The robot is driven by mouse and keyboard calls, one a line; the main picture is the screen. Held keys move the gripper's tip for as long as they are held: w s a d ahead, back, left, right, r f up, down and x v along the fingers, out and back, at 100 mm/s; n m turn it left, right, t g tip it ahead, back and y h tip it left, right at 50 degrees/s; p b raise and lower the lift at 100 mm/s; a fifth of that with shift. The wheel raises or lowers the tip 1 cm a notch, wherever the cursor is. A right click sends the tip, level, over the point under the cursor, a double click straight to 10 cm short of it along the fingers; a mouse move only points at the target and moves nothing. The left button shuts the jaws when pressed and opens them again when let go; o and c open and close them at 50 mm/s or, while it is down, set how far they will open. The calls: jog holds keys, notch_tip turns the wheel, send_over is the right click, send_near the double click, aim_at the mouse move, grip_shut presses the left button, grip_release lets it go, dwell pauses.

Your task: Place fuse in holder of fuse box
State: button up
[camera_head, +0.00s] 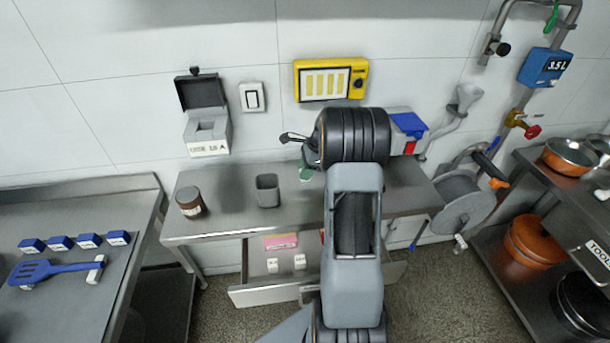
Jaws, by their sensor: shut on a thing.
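The fuse box (208,138) is on the wall at the left, above the table. Its black lid (201,91) stands open, and a grey holder recess (205,127) shows on top of its white body. My gripper (286,138) is to the right of the fuse box, apart from it, pointing left in front of the wall. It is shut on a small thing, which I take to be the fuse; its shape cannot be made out. Two white labelled blocks (286,263), which look like fuses, lie in the open drawer (262,289).
A brown jar (190,202) and a grey cup (267,190) stand on the steel table (228,220) below. A white switch (252,97) and a yellow panel (330,80) are on the wall. My arm hides the table's middle.

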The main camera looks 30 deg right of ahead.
jog(key=shift+f, duration=1.2)
jog(key=shift+f, duration=0.1)
jog(key=shift+f, duration=0.15)
jog(key=o, duration=1)
